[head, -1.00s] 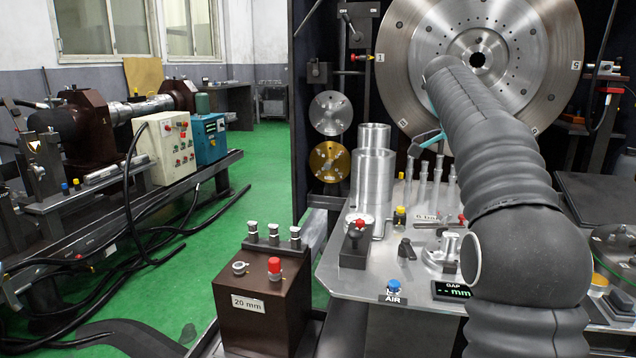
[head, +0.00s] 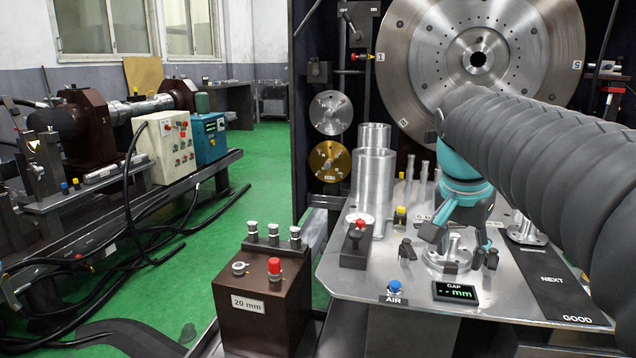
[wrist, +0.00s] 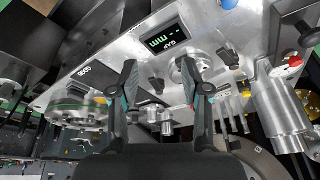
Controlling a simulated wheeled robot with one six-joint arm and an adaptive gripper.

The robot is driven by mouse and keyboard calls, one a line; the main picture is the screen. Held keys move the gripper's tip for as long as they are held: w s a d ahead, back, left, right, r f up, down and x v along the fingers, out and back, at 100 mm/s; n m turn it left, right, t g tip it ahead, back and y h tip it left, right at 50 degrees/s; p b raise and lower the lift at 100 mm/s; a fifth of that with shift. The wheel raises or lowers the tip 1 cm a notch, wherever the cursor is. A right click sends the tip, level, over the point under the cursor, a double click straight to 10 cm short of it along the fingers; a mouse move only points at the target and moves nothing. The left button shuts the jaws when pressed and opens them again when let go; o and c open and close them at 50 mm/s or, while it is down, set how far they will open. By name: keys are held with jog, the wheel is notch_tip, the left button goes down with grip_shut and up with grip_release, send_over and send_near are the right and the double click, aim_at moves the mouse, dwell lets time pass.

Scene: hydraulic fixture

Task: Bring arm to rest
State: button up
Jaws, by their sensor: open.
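My gripper (head: 461,245) is teal with dark fingers and points down over the metal table (head: 370,278). Its fingers are spread, with nothing seen held between them. In the head view it is at or just above a silver flanged fitting (head: 447,262), behind the GAP display (head: 454,292); I cannot tell if it touches. My grey sleeved arm comes in from the right and hides part of the table's right side.
A large steel disc (head: 420,60) stands behind the table. Silver cylinders (head: 372,185), a red-knobbed block (head: 355,245) and slim pins (head: 411,172) stand left of my gripper. A brown 20 mm box (head: 262,310) is at front left.

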jog(key=s+a+f+n+t+y, duration=0.1)
jog(key=s+a+f+n, duration=0.2)
jog(key=s+f, duration=0.4)
jog(key=s+a+f+n+t+y, duration=0.1)
jog(key=s+a+f+n, duration=0.2)
jog(key=s+f+n, duration=0.3)
notch_tip(320, 180, down, 2)
jog(key=shift+s+a+f+t, duration=0.2)
jog(key=shift+s+a+t, duration=0.2)
jog(key=shift+s, duration=0.8)
